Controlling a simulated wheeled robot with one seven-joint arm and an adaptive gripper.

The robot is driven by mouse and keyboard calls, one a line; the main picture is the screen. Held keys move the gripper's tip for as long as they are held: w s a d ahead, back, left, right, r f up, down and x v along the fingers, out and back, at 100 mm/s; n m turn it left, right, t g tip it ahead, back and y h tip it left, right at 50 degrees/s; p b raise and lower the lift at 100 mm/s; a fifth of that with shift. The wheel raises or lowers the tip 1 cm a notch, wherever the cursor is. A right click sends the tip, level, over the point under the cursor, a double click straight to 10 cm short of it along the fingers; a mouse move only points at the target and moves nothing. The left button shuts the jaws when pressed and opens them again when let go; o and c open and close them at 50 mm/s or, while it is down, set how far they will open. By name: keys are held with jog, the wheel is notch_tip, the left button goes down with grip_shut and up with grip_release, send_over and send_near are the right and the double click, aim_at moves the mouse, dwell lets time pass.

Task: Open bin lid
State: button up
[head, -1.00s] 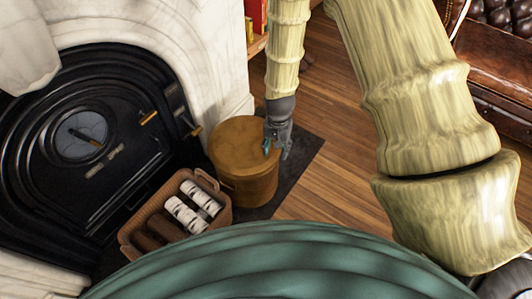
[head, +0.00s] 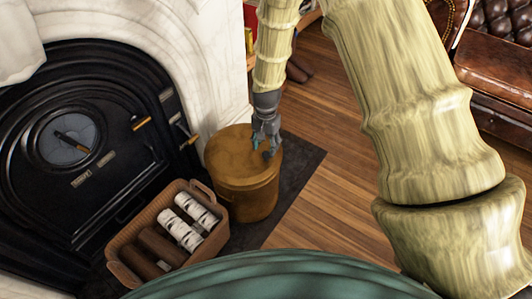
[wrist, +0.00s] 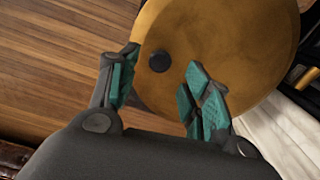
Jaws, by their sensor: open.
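The bin (head: 240,195) is a round brass-coloured drum standing upright on a dark hearth slab. Its flat lid (head: 228,150) is on and looks closed. A small dark knob (wrist: 159,61) stands up from the lid (wrist: 235,45) in the wrist view. My gripper (head: 266,150) is over the right part of the lid in the head view. In the wrist view its teal-padded fingers are spread, with the knob showing between the fingertips. I cannot tell whether the fingers touch the knob or the lid.
A wicker basket (head: 112,258) with logs and white rolls stands close in front of the bin. The black fireplace (head: 60,100) with brass handles is to the left, within white marble (head: 205,60). Wooden floor (head: 325,110) is free to the right; a leather sofa (head: 500,75) stands beyond.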

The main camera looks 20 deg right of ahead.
aim_at(266, 154)
jog(key=shift+f+b, duration=0.35)
jog(key=shift+f, duration=1.6)
grip_shut()
